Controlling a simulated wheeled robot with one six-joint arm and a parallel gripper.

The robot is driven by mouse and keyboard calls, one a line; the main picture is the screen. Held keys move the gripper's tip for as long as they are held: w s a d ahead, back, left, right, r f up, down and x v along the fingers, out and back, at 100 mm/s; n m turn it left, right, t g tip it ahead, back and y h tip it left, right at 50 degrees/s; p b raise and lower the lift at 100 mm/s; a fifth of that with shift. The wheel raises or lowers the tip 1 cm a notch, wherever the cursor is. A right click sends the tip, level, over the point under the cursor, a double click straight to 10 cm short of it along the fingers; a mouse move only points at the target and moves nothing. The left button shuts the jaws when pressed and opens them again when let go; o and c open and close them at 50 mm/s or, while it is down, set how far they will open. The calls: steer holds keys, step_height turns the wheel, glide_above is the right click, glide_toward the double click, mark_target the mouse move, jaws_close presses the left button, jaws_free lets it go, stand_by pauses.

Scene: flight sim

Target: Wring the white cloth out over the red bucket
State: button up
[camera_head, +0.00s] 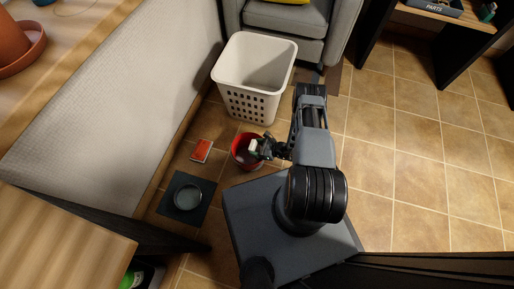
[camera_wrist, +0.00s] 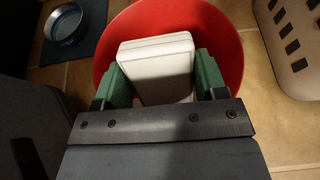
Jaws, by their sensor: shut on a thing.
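The white cloth (camera_wrist: 157,68) looks like a thick folded block in the wrist view. My gripper (camera_wrist: 155,82) is shut on it, with a green finger pad on each side. The cloth is above the mouth of the red bucket (camera_wrist: 222,38), which stands on the tile floor. In the head view the bucket (camera_head: 238,152) is partly covered by my gripper (camera_head: 257,147), and the cloth (camera_head: 254,146) shows as a small white patch over it. The bottom of the bucket is mostly hidden.
A white laundry basket (camera_head: 250,110) stands just behind the bucket. A red packet (camera_head: 201,150) and a dark mat (camera_head: 168,206) with a round bowl (camera_head: 187,197) lie to the left. A grey armchair (camera_head: 285,20) is at the back. The tile floor (camera_head: 420,150) at right is clear.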

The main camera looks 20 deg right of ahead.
step_height(320, 180, up, 12)
steer(key=p, duration=0.9)
stand_by(0.5)
